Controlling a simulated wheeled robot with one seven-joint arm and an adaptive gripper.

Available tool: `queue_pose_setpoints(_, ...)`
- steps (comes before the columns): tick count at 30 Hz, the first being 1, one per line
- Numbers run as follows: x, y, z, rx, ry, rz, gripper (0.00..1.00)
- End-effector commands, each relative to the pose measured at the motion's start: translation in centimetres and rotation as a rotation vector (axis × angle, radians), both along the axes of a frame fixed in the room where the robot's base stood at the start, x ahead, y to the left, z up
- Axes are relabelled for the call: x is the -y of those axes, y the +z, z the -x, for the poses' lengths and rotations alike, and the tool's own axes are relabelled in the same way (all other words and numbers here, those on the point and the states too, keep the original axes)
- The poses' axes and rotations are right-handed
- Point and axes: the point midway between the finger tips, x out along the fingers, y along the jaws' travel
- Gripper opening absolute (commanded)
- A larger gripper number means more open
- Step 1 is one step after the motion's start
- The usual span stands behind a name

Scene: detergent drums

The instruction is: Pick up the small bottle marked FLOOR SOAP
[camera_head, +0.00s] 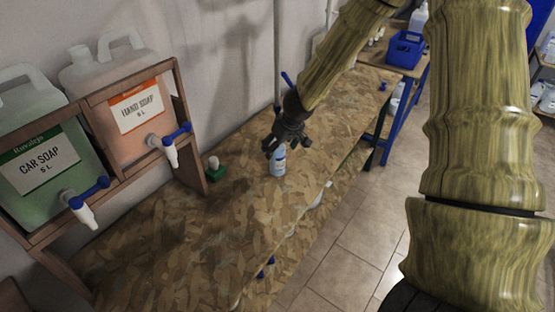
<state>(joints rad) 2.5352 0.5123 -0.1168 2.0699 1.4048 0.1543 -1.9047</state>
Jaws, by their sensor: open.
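A small white bottle with a blue label (278,163) stands upright on the camouflage-patterned bench (230,232). Its label is too small to read, so I cannot tell whether it says FLOOR SOAP. My gripper (283,147) is open, its dark fingers at the bottle's top. The fingers hide part of the bottle's upper end, and I cannot tell whether they touch it.
A wooden rack (188,138) holds drums marked CAR SOAP (40,165) and HAND SOAP (137,110), with blue-handled taps jutting out. A green object (215,172) stands beside the rack. A blue basket (404,50) is at the back. The bench front is clear.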

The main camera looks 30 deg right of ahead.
Motion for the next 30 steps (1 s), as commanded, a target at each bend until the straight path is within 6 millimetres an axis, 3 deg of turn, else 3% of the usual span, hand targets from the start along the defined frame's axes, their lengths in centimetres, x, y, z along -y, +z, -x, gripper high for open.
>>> queue_pose_setpoints(6, 0.2, -2.9, -1.3, -0.001, 0.001, -0.001, 0.74)
queue_pose_setpoints(15, 0.1, -3.0, -1.5, -0.001, 0.001, 0.0, 0.72)
queue_pose_setpoints(24, 0.1, -3.0, -1.5, -0.001, 0.002, 0.001, 0.18)
queue_pose_setpoints(30, 0.1, -3.0, -1.5, 0.0, 0.002, 0.001, 0.17)
